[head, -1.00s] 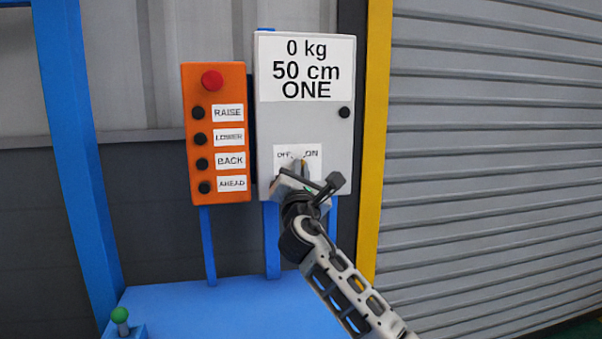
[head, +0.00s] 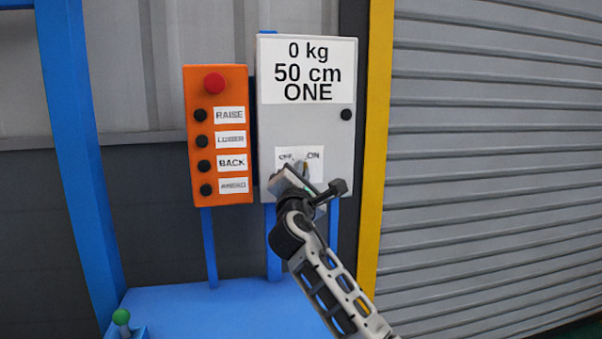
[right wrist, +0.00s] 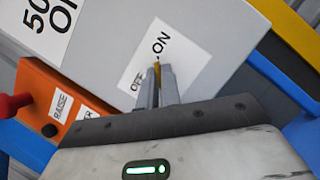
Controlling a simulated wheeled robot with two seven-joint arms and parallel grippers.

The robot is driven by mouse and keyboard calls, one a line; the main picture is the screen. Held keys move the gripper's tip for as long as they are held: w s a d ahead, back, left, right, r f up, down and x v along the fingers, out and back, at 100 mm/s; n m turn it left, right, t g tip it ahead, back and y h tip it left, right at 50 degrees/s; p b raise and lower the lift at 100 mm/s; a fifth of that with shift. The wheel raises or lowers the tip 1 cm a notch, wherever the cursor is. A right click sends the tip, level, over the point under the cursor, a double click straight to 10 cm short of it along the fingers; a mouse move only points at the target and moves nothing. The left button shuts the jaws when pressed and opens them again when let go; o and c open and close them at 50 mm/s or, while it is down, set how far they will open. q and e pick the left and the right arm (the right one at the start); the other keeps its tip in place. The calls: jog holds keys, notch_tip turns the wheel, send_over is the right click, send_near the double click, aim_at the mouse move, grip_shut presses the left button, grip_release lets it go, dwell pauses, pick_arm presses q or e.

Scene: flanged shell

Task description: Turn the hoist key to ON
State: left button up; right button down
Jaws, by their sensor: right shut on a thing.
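The hoist key shows as a thin brass-yellow edge (right wrist: 157,70) in the right wrist view, between the fingers of my right gripper (right wrist: 158,80). My right gripper (head: 302,170) is shut on the key at the white OFF/ON label (right wrist: 168,50), low on the grey control box (head: 325,125). The key's edge points toward the space between OFF and ON, nearer ON in the right wrist view; its exact setting is hard to tell. The fingers hide most of the key and part of the label. My left gripper is not in view.
An orange button box (head: 222,110) with a red button (head: 214,82) stands just left of the grey box. A blue post (head: 75,140) is at left, a yellow post (head: 376,120) at right. Below is a blue surface (head: 215,310) with a green-knobbed lever (head: 121,317).

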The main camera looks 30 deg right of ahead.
jog(key=c, duration=1.6)
grip_release()
pick_arm(q)
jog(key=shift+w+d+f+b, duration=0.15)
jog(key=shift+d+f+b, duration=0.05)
jog(key=shift+b, duration=0.8)
pick_arm(e)
jog(key=v, duration=1.5)
jog(key=shift+s, duration=0.4)
jog(key=shift+a, duration=0.15)
